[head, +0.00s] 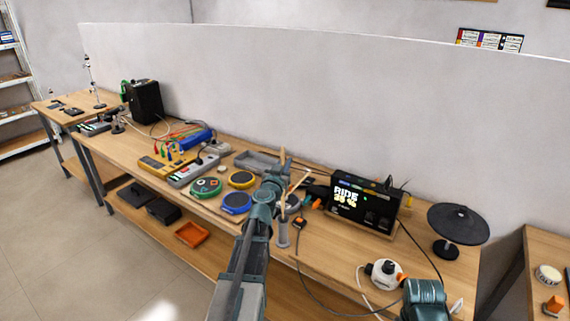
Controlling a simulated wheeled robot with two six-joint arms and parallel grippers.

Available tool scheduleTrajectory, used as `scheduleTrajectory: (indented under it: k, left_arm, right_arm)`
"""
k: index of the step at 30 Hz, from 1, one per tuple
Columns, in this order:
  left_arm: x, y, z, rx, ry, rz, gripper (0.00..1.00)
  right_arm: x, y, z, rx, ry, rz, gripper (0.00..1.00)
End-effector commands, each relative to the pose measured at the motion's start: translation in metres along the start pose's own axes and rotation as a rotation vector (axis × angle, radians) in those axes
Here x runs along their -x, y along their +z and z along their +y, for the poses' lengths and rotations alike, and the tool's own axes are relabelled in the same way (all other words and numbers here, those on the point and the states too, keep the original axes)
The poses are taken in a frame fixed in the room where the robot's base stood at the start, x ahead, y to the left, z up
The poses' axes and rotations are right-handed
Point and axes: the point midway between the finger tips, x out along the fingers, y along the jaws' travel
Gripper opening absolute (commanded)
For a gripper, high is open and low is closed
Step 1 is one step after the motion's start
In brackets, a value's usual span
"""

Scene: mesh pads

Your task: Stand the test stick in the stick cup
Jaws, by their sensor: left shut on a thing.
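My left gripper (278,178) is above the workbench, just over and behind the stick cup, and is shut on the test stick. Pale wood shows at the gripper's tip, and a thin pale test stick (301,184) slants from upper right down toward the cup. The stick cup (283,236) is a narrow grey upright cylinder near the bench's front edge. My gripper and wrist partly cover this area, so I cannot tell whether the stick's lower end is inside the cup. My right gripper is not in view; only a teal part of my right arm shows at bottom right.
Round green, yellow and blue pads (236,203) lie left of the cup. A black display box (364,204) stands to the right, with a dark round pad on a stand (458,223) beyond it. A white round device (384,273) and cables lie at the front right.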

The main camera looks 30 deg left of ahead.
Motion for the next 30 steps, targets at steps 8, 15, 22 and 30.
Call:
scheduleTrajectory:
  k: [8, 15, 22, 30]
  left_arm:
    - [0.000, 0.032, 0.000, 0.000, 0.000, 0.000, 0.00]
    - [0.000, 0.055, 0.000, 0.000, 0.000, 0.000, 0.00]
    - [0.000, 0.076, 0.000, 0.000, 0.000, 0.000, 0.00]
    - [0.000, 0.087, 0.000, 0.000, 0.000, 0.000, 0.00]
  right_arm:
    - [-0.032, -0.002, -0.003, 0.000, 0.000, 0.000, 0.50]
    - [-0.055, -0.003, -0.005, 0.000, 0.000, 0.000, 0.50]
    - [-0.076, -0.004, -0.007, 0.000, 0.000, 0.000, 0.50]
    - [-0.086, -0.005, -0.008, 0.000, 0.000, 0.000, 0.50]
